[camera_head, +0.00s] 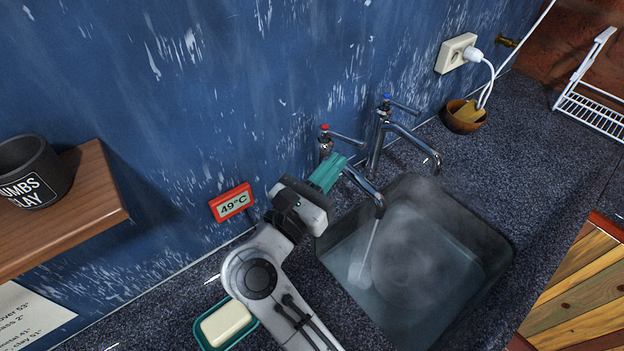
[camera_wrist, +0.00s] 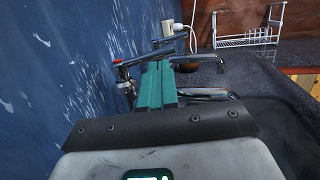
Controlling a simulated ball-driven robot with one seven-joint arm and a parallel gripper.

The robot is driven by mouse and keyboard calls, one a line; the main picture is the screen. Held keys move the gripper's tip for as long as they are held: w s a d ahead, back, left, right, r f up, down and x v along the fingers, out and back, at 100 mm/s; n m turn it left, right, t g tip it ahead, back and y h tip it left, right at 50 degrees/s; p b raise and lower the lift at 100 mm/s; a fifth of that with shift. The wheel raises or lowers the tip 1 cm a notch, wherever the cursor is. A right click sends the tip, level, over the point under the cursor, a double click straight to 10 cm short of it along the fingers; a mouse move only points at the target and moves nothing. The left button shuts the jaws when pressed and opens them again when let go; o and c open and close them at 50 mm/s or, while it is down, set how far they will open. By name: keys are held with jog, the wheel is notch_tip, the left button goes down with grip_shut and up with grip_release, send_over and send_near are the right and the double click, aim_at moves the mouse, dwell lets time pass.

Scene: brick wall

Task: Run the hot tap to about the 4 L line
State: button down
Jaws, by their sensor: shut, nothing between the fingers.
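The hot tap (camera_head: 325,143) has a red cap and a lever pointing right. A stream of water (camera_head: 370,246) runs from its spout (camera_head: 372,194) into the grey sink (camera_head: 488,228). Steaming water (camera_head: 400,280) lies in the sink; I cannot make out any litre lines. My gripper (camera_head: 338,162) has its teal fingers shut and empty, just in front of the hot tap. In the wrist view the shut fingers (camera_wrist: 158,72) partly hide the hot tap's spout, and the red cap (camera_wrist: 118,61) shows to their left. I cannot tell whether the fingers touch the tap.
A blue-capped tap (camera_head: 378,135) stands to the right, with no water seen from it. A red display (camera_head: 232,203) on the wall reads 49°C. A soap dish (camera_head: 204,331) sits by my arm. A wooden bowl (camera_head: 465,117), white rack (camera_head: 597,115) and wooden board (camera_head: 580,295) are to the right.

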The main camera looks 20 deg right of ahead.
aim_at(347, 169)
jog(key=shift+p+x, duration=0.45)
jog(key=shift+x, duration=1.1)
jog(key=shift+d+f+n+t+y+b, duration=0.15)
jog(key=shift+d+n+t+y+b, duration=0.15)
jog(key=shift+d+n+t+y, duration=0.4)
jog(key=shift+w+t, duration=0.15)
jog(key=shift+t, duration=0.15)
